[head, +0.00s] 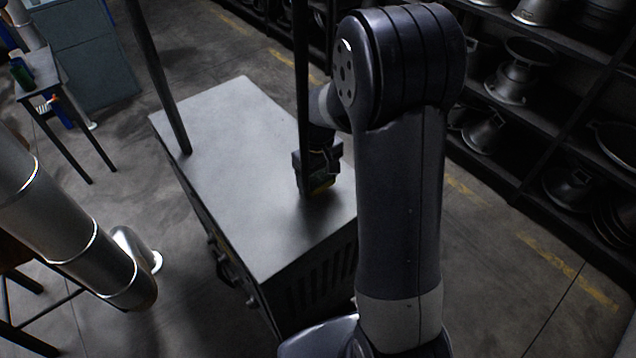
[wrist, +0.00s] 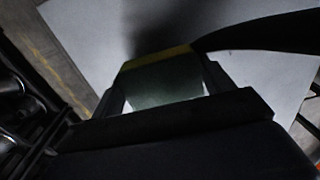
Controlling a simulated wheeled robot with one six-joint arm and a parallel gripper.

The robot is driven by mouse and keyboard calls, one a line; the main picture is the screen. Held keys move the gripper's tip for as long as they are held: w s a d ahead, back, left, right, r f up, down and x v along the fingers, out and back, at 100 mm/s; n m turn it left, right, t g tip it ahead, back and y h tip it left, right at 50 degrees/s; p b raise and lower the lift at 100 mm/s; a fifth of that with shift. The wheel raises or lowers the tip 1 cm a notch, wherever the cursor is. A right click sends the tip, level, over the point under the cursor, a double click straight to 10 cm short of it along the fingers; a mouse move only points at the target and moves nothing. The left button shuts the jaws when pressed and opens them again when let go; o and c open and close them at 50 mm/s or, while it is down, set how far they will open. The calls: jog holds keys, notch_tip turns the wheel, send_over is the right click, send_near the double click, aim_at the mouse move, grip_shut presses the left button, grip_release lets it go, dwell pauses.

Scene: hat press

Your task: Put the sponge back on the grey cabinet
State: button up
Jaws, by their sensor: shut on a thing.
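The grey cabinet (head: 235,150) stands in the middle of the head view, with a broad flat top. My gripper (head: 318,185) is low over the right part of that top, pointing down. It is shut on the sponge (head: 322,184), which shows only as a small dark and yellow piece at the fingertips. In the wrist view the sponge (wrist: 160,83) is dark green with a yellow edge, held between the two fingers. The cabinet top (wrist: 90,35) lies pale beneath it. I cannot tell whether the sponge touches the top.
Dark posts (head: 158,78) rise at the cabinet, one close to my gripper. Shelves of metal hat moulds (head: 510,85) stand at the right. A silver duct (head: 75,235) is at the left, and a small table (head: 40,75) at the upper left. The cabinet top is otherwise clear.

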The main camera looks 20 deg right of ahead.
aim_at(318, 186)
jog(key=shift+f, duration=1.4)
jog(key=shift+f, duration=0.2)
jog(key=o, duration=0.9)
jog(key=shift+r, duration=0.1)
notch_tip(318, 186, up, 12)
jog(key=shift+w+r, duration=0.1)
jog(key=shift+r, duration=0.05)
